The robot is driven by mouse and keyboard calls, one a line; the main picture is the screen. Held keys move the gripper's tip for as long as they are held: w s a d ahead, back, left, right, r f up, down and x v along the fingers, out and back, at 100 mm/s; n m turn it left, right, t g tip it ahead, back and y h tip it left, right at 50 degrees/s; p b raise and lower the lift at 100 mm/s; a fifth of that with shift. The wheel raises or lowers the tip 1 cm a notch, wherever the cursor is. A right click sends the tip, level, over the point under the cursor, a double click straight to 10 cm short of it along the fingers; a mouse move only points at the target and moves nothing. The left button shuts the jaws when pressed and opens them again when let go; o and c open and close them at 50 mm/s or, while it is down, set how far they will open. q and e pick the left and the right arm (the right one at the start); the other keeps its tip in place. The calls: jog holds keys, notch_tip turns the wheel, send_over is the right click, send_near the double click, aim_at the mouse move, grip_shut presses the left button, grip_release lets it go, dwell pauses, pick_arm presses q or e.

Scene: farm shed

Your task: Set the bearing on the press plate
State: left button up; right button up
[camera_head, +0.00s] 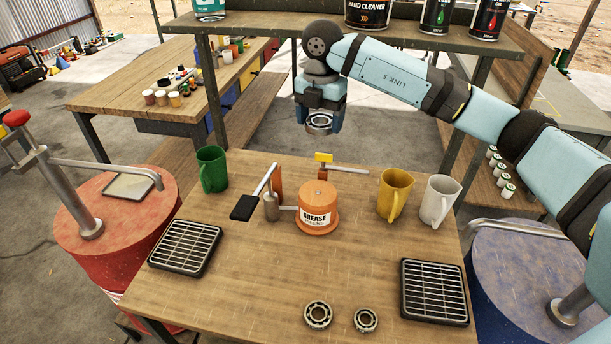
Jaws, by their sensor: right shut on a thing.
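My right gripper (320,124) points down above the far edge of the wooden table and is shut on a metal ring bearing (319,129). The held bearing is in the air, apart from the table. Two more bearings lie flat near the table's front edge, a larger one (307,317) and a smaller one (357,321). Two black slatted plates lie on the table, one at the left (186,247) and one at the front right (434,292). My left gripper is not in view.
A green mug (212,168), a yellow mug (394,194) and a white mug (438,202) stand towards the back. A shelf (270,28) rises behind. The front middle is mostly clear.

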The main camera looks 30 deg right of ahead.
jog(key=p, duration=0.2)
send_over(317, 193)
notch_tip(317, 193, down, 15)
jog(key=shift+r, duration=0.15)
notch_tip(317, 193, down, 4)
jog(key=shift+f, duration=0.45)
